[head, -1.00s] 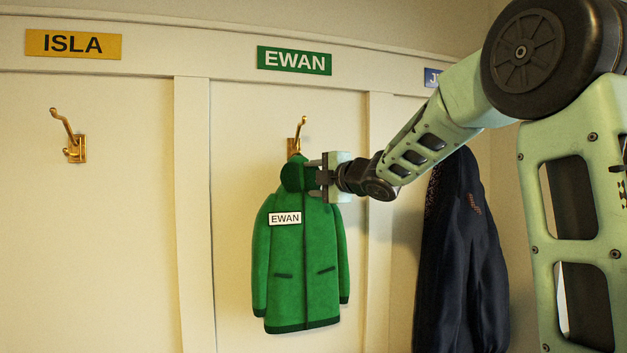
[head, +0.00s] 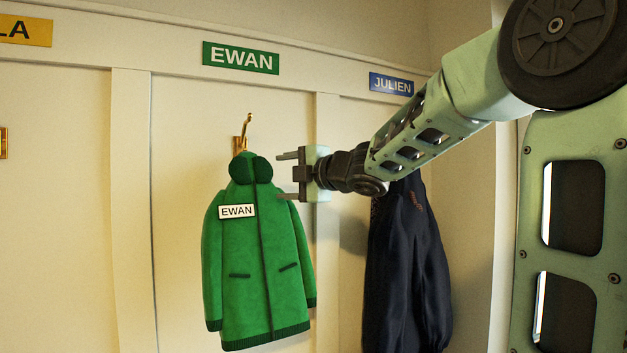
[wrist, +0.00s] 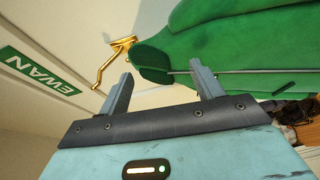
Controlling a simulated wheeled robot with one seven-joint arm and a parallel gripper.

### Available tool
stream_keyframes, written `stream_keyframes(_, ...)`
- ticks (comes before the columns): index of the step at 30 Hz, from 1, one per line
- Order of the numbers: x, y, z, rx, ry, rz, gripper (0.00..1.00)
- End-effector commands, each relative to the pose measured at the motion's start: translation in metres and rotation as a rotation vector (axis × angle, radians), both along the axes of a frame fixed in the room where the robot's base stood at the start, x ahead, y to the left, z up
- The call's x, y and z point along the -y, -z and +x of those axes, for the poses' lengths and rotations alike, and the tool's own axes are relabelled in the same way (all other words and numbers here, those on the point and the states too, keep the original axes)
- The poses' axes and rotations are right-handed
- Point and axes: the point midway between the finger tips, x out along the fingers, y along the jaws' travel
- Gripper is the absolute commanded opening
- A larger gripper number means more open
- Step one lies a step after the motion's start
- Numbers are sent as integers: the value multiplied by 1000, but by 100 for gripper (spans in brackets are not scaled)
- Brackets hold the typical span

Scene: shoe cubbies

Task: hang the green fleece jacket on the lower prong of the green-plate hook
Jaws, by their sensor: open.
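The green fleece jacket (head: 258,262) with a white EWAN tag hangs upright below the brass hook (head: 243,133) under the green EWAN plate (head: 241,57). The jacket's collar covers the lower part of the hook; the upper prong sticks out above it. My gripper (head: 284,176) is open and empty, just right of the collar. In the wrist view the open fingers (wrist: 162,92) point toward the jacket (wrist: 225,45), and the hook (wrist: 112,60) meets the collar's edge. The lower prong itself is hidden, so its exact contact with the jacket cannot be seen.
A dark navy jacket (head: 408,270) hangs to the right under the blue JULIEN plate (head: 391,84), below my forearm. A yellow plate (head: 25,31) is at the upper left. Raised wall strips (head: 133,200) divide the bays. The panel left of the green jacket is clear.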

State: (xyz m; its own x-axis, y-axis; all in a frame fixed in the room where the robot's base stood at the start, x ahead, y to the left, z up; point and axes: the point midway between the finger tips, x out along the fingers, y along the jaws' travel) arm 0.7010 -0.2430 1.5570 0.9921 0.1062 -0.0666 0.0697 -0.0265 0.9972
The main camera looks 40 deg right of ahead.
Motion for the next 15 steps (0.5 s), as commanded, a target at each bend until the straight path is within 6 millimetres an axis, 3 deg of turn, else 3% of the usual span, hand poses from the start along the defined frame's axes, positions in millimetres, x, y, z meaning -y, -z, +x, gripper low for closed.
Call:
stream_keyframes(7, 4, -7, -61, 14, -5, -1, 64)
stream_keyframes(15, 7, -14, -74, 9, -7, -1, 64)
